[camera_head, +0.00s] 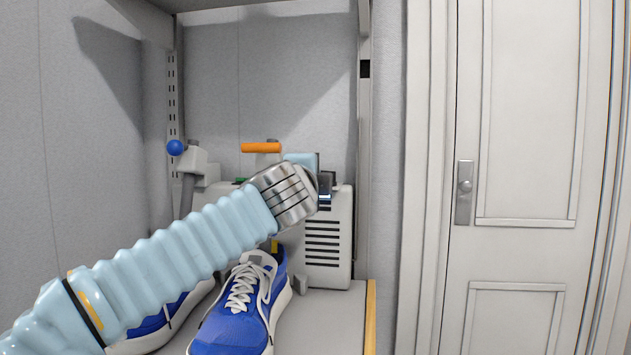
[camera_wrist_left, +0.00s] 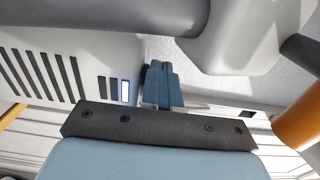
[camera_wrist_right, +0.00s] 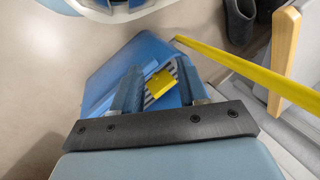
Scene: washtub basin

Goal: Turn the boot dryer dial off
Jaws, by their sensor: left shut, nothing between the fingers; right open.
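The boot dryer (camera_head: 341,225) is a pale grey box with dark vent slots, standing on the shelf at the back. Its vented face (camera_wrist_left: 85,75) also fills the left of the left wrist view, with a small lit white-blue panel (camera_wrist_left: 125,91) beside dark bars. I cannot make out the dial in any view. My left gripper (camera_wrist_left: 163,82) is shut and empty, its tips close to the dryer; I cannot tell if they touch it. In the head view my left arm covers part of the dryer. My right gripper (camera_wrist_right: 158,88) is open and shows only in its wrist view.
Blue shoes (camera_head: 240,310) stand on the shelf in front of the dryer. An orange handle (camera_head: 260,147) and a blue ball knob (camera_head: 175,147) rise behind my arm. A shelf post (camera_head: 365,140) stands right of the dryer. A blue object (camera_wrist_right: 115,68) with a yellow part lies below my right gripper.

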